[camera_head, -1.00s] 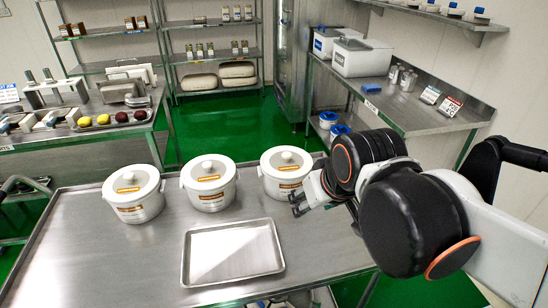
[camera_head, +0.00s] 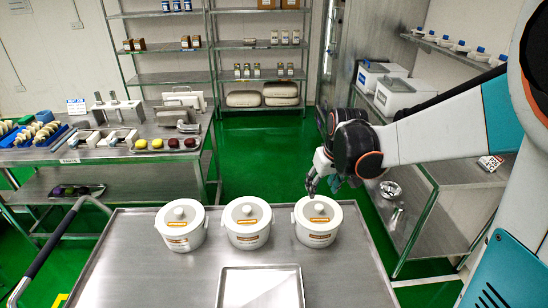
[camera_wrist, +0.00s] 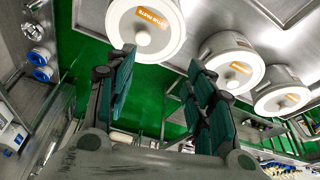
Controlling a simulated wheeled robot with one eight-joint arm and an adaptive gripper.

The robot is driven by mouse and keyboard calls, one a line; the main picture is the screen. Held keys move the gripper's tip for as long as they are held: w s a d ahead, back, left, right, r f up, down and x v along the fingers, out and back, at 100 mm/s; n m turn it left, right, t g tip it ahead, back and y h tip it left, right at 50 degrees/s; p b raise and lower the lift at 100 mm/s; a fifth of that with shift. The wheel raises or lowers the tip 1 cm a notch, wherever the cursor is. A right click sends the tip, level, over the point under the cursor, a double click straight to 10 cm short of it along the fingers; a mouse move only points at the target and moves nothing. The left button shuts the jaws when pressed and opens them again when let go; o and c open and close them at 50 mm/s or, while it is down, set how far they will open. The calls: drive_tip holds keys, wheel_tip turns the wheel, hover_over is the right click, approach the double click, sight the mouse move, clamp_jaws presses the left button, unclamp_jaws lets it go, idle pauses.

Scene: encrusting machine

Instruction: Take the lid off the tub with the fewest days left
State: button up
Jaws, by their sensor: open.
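Three white lidded tubs stand in a row on a steel table: the left tub (camera_head: 181,227), the middle tub (camera_head: 247,224) and the right tub (camera_head: 318,222). Each lid has a round knob and an orange label, and each front carries a label too small to read. My gripper (camera_head: 322,183) is behind and above the right tub, apart from it. In the wrist view its two green-padded fingers (camera_wrist: 160,68) are spread with nothing between them. The nearest tub (camera_wrist: 146,28) lies beyond the fingertips, its label not clearly legible.
An empty steel tray (camera_head: 262,287) lies in front of the tubs. A side bench (camera_head: 120,150) with fruit and trays stands at the left. White bins (camera_head: 400,93) sit on a counter at the right. Green floor shows behind the table.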

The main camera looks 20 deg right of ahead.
drive_tip(key=w+d+p, duration=0.2)
drive_tip(key=d, duration=0.2)
drive_tip(key=b, duration=0.2)
hover_over(319, 206)
drive_tip(key=s, duration=0.2)
wheel_tip(319, 206, down, 9)
drive_tip(key=shift+s+b+x, duration=0.2)
drive_tip(key=shift+b+x, duration=0.15)
drive_tip(key=shift+x, duration=2.6)
drive_tip(key=shift+c, duration=0.3)
drive_tip(key=c, duration=1.1)
